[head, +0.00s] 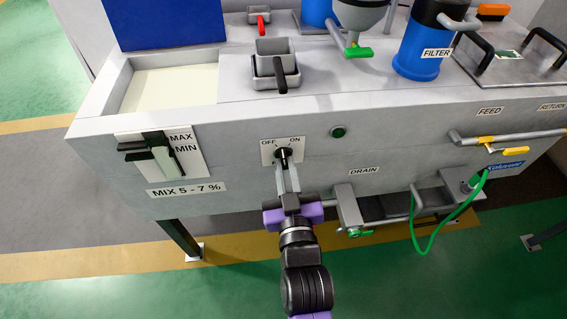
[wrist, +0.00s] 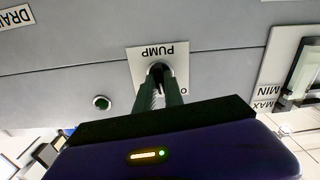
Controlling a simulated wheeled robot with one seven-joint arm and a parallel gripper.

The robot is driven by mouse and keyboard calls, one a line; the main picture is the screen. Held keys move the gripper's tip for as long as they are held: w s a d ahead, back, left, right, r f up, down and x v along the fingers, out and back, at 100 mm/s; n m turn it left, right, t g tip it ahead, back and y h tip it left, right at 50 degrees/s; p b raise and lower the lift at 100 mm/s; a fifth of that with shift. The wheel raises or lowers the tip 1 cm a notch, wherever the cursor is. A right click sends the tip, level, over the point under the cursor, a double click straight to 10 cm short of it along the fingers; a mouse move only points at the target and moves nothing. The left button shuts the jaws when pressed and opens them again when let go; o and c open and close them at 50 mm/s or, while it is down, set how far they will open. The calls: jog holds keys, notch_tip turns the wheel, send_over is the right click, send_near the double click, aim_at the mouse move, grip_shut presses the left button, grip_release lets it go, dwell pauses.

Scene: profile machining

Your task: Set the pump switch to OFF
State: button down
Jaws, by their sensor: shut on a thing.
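The pump switch (head: 284,153) is a small black knob on a white plate marked OFF on the left and ON on the right, on the front of the grey tank. My gripper (head: 284,168) reaches up from below in the head view, with its fingers around the knob. In the wrist view the plate appears upside down with the word PUMP, and the knob (wrist: 157,70) sits between the fingertips of my gripper (wrist: 160,82), which is shut on it. The fingers hide part of the knob, so I cannot tell clearly which way it points.
A round green button (head: 338,132) is right of the switch. A level gauge (head: 152,155) marked MAX and MIN is at left. The drain valve (head: 360,233) and a green hose (head: 430,245) are at lower right. Floor in front is open.

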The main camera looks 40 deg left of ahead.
jog(key=shift+n+b, duration=0.4)
jog(key=shift+n, duration=0.5)
jog(key=shift+f, duration=0.1)
jog(key=shift+n+b, duration=0.9)
jog(key=shift+n, duration=0.5)
jog(key=c, duration=1.3)
grip_release()
jog(key=shift+s+d, duration=0.1)
jog(key=v, duration=0.6)
jog(key=shift+s+d, duration=0.25)
